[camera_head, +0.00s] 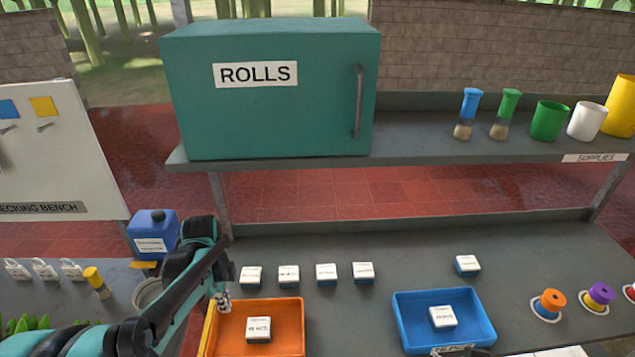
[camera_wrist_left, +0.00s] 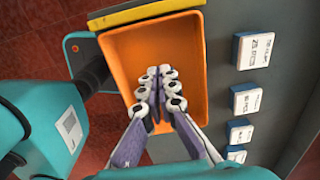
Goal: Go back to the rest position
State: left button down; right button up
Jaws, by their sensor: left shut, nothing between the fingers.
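My left arm comes in from the left in the head view. My left gripper (camera_head: 222,299) is at the left edge of the orange tray (camera_head: 285,339). In the left wrist view the gripper (camera_wrist_left: 160,73) is over the orange tray (camera_wrist_left: 195,35), its fingers together and empty. A white labelled box (camera_head: 258,329) sits in the orange tray in the head view; it does not show in the left wrist view.
Several small white boxes (camera_head: 326,273) stand behind the trays. A blue tray (camera_head: 398,312) holds another box (camera_head: 443,317). A blue canister (camera_head: 152,229) is close to my left arm. The shelf (camera_head: 420,138) with a teal cabinet (camera_head: 265,115) spans the back.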

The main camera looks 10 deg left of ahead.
pick_arm(q)
jog(key=s+d+n+t+b, duration=0.3)
jog(key=d+n, duration=0.4)
jog(key=d, duration=0.1)
jog(key=s+d+n+t+b, duration=0.3)
jog(key=d+n+t, duration=0.1)
jog(key=d+n, duration=0.3)
jog(key=shift+d+n, duration=0.4)
jog(key=shift+d, duration=0.2)
